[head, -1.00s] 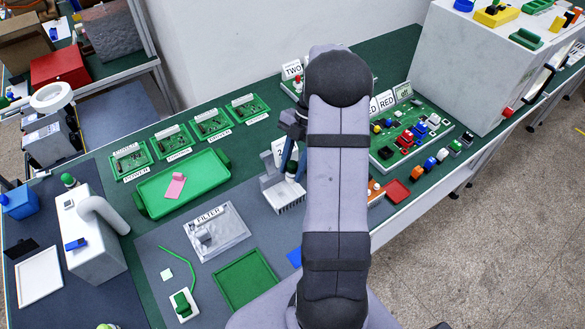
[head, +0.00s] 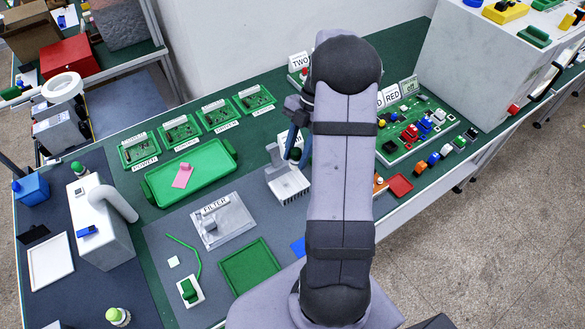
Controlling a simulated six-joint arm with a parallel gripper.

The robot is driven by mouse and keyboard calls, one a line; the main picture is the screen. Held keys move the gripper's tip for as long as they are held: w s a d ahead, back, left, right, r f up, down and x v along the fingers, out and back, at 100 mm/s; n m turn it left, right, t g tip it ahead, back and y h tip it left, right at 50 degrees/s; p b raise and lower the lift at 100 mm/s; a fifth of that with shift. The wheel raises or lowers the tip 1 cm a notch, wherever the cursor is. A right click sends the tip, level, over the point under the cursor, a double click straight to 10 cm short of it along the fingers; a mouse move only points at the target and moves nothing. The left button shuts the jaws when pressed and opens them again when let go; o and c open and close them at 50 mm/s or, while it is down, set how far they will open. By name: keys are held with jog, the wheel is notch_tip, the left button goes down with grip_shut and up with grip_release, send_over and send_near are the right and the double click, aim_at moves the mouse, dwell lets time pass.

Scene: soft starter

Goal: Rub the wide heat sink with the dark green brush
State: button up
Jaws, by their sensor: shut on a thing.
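A light grey finned heat sink (head: 291,187) stands on the grey mat, left of my arm. It has a taller upright plate at its back. My gripper (head: 298,145), with blue fingers, is above the heat sink's back part and partly hidden by my forearm. It is shut on a small brush (head: 294,154) with a dark top and a pale lower part. The brush is at or just above the heat sink; I cannot tell whether they touch.
A green tray (head: 152,187) with a pink piece (head: 183,175) lies to the left. A FILTER plate (head: 236,219) and an empty green tray (head: 223,268) are nearer. A board with coloured parts (head: 397,158) is right of my arm. Green circuit boards (head: 180,131) line the back.

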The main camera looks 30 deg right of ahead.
aim_at(291, 159)
jog(key=shift+w+b+x, duration=0.2)
jog(key=shift+b+x, duration=0.55)
jog(key=shift+x, duration=0.45)
jog(key=shift+w+b+x, duration=0.15)
jog(key=shift+b+x, duration=0.6)
jog(key=shift+x, duration=0.45)
jog(key=shift+w+b+x, duration=0.2)
jog(key=shift+b+x, duration=0.55)
jog(key=shift+x, duration=0.45)
jog(key=shift+d+f+b, duration=0.2)
jog(key=shift+f+b, duration=0.1)
jog(key=shift+f, duration=0.45)
jog(key=shift+a+r, duration=0.1)
jog(key=shift+a, duration=1.1)
grip_shut()
jog(key=shift+a, duration=0.65)
jog(key=shift+d+p, duration=0.3)
jog(key=shift+d, duration=1.6)
notch_tip(291, 159, up, 3)
jog(key=shift+w+f+p, duration=0.1)
jog(key=shift+f+p, duration=0.1)
jog(key=shift+p, duration=0.5)
jog(key=shift+a+r+p, duration=0.1)
jog(key=shift+r+p, duration=0.4)
jog(key=shift+r, duration=0.3)
notch_tip(291, 159, up, 4)
jog(key=p, duration=0.2)
jog(key=shift+p, duration=0.3)
